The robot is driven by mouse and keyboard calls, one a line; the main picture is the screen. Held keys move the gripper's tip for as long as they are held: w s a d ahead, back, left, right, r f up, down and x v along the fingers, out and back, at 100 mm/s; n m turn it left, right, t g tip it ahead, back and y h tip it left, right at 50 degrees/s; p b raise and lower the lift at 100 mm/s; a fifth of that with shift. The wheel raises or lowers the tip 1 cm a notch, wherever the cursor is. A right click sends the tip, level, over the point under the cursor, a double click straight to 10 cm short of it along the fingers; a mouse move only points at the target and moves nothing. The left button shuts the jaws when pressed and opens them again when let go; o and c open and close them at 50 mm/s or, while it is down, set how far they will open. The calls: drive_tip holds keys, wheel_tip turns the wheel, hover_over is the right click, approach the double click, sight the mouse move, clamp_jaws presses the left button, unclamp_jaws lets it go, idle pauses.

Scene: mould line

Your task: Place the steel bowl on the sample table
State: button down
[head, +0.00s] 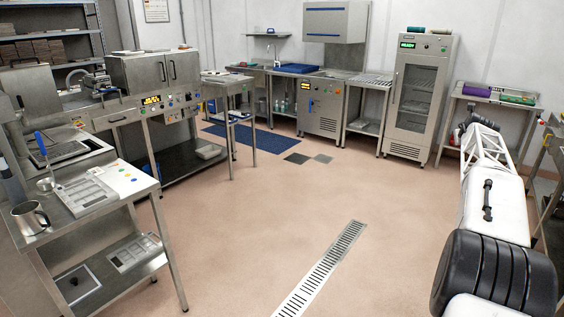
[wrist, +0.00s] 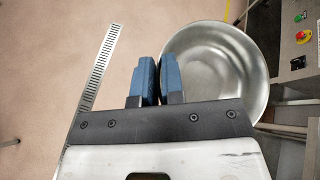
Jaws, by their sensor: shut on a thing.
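The steel bowl (wrist: 215,65) is a wide, shiny round bowl, seen from above in the wrist view. My gripper (wrist: 158,65) has its two blue fingers close together on the bowl's left rim. The bowl hangs from the gripper, with floor seen around its left and upper sides. In the head view my arm reaches away at the right, and I cannot make out the bowl there. No table is marked as the sample table. A steel table (head: 490,100) with purple and green rolls stands beyond my arm at the back right.
In the wrist view a machine panel (wrist: 298,55) with red and green buttons is close to the bowl's right. A floor drain (wrist: 98,75) lies to the left. In the head view the middle floor (head: 240,215) is clear, and a bench with a steel mug (head: 30,217) stands left.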

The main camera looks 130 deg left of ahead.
drive_tip(key=s+d+r+n+g+h, duration=0.1)
drive_tip(key=s+d+r+n+g, duration=0.35)
drive_tip(key=s, duration=1.45)
drive_tip(key=s+d+r+t+h, duration=0.1)
drive_tip(key=s+d, duration=0.7)
drive_tip(key=s, duration=1)
drive_tip(key=s+d+r+n+g+h, duration=0.1)
drive_tip(key=s+d+r+n+g, duration=0.35)
drive_tip(key=s, duration=1.45)
drive_tip(key=s+d+t+h, duration=0.1)
drive_tip(key=s+d, duration=1.2)
drive_tip(key=s, duration=0.4)
drive_tip(key=shift+d+r+m+h, duration=0.25)
drive_tip(key=shift+d+m+h, duration=0.1)
drive_tip(key=shift+m+h, duration=0.05)
drive_tip(key=shift+s+d, duration=0.7)
drive_tip(key=shift+s, duration=0.05)
